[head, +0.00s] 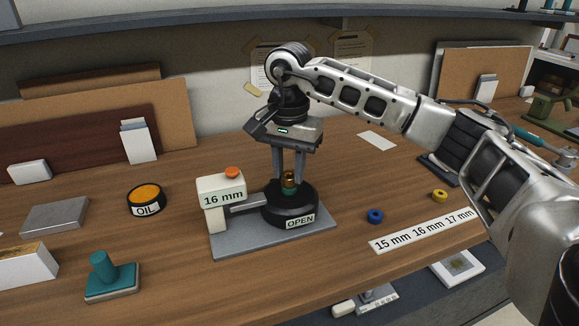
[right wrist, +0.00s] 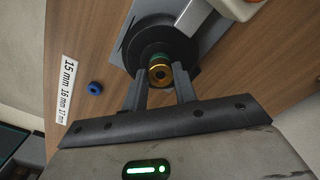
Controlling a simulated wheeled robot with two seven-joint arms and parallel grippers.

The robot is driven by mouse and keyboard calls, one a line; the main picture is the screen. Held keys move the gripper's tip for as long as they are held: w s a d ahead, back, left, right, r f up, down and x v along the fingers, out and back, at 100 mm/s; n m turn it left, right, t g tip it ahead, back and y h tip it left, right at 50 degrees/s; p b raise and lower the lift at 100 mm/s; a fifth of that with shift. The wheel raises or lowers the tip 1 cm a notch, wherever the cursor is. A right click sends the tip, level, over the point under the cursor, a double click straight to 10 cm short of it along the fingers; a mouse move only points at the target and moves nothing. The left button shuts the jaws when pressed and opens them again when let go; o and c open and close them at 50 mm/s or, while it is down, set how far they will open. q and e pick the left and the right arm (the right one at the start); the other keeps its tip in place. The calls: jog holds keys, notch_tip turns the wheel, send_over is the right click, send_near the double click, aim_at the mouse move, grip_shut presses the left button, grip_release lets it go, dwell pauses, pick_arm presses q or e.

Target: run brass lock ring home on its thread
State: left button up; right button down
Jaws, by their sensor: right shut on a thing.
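The brass lock ring (head: 291,176) sits between the fingertips of my right gripper (head: 289,179), above the black round holder marked OPEN (head: 291,212). A small green piece (head: 288,190) shows just below the brass. The right wrist view also shows the brass ring (right wrist: 160,73) between the two fingers of my right gripper (right wrist: 159,88), over the dark holder (right wrist: 152,40). My right gripper points straight down and is shut on the ring. The thread is hidden, so I cannot tell how far down the ring sits. My left gripper is not in view.
The holder stands on a grey plate (head: 240,246) beside a white block marked 16 mm (head: 222,200) with an orange knob. A blue ring (head: 375,216) and a yellow ring (head: 439,195) lie by the size strip (head: 420,232). An OIL tin (head: 146,203) and a teal-handled stamp (head: 107,275) stand left.

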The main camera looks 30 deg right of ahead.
jog(key=m, duration=0.6)
jog(key=c, duration=1.4)
grip_release()
jog(key=shift+w+m, duration=0.1)
jog(key=shift+m, duration=1)
jog(key=o, duration=0.4)
jog(key=shift+c, duration=0.2)
pick_arm(q)
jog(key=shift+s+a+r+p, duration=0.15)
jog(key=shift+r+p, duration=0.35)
jog(key=shift+p, duration=0.75)
pick_arm(e)
notch_tip(320, 180, up, 16)
jog(key=shift+f, duration=0.1)
